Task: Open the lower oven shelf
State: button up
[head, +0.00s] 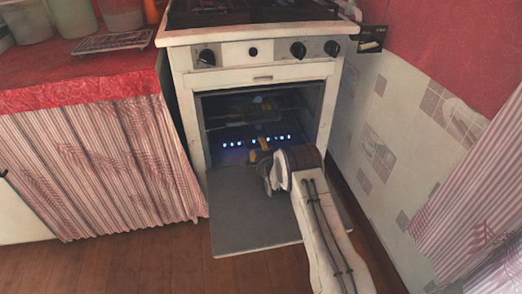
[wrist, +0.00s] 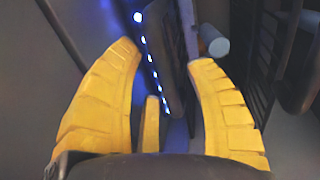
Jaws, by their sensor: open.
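The white oven (head: 263,78) stands with its grey door (head: 240,215) folded down and its dark cavity open. My gripper (head: 258,150) reaches over the door into the opening, by a row of blue lights. In the wrist view, my yellow fingers (wrist: 168,50) are spread apart, with nothing clamped between them. A dark flat slab (wrist: 165,50), perhaps the lower shelf, shows beyond and between the fingertips, beside a grey bar (wrist: 188,28). I cannot tell whether a finger touches either. My arm and gripper hide part of the cavity in the head view.
Dark wire racks (wrist: 268,60) are at the right in the wrist view. A red counter (head: 75,72) with a striped curtain (head: 100,165) stands left of the oven. A tiled wall (head: 385,140) is close on the right. Wooden floor (head: 150,265) is clear at front left.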

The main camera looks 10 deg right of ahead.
jog(key=shift+w+f, duration=0.1)
jog(key=shift+w, duration=0.3)
grip_shut()
dwell(0.4)
